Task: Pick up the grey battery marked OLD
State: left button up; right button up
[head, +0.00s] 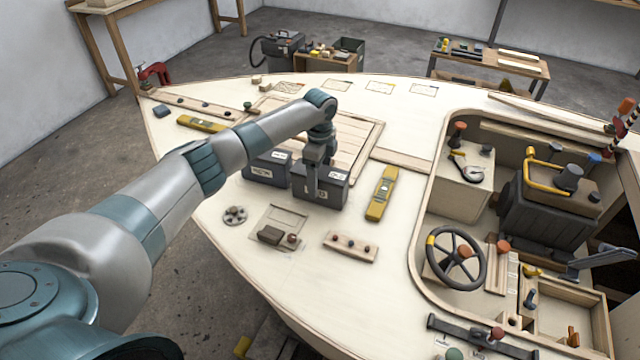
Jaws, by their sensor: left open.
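Two dark grey batteries stand side by side on the pale plywood deck. The left battery (264,170) also has a label, too small to read surely. My left gripper (313,190) reaches down over the right battery, its fingers in front of the label side. It is open. I cannot tell whether the fingers touch the battery. My right gripper is not in view.
A yellow level (381,194) lies right of the batteries, and another yellow tool (200,123) lies farther left. A hatch panel (352,140) is behind. A round fitting (235,215), a brown block (270,235) and a peg strip (350,247) lie in front. The cockpit opening (430,195) is at right.

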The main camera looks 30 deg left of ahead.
aim_at(320, 188)
pick_arm(q)
notch_tip(320, 188, down, 3)
jog(key=shift+s+d+f+p, duration=0.1)
jog(key=shift+p, duration=0.55)
jog(key=shift+f, duration=0.5)
jog(key=c, duration=1.6)
jog(key=shift+o, duration=0.2)
jog(key=shift+r, duration=0.15)
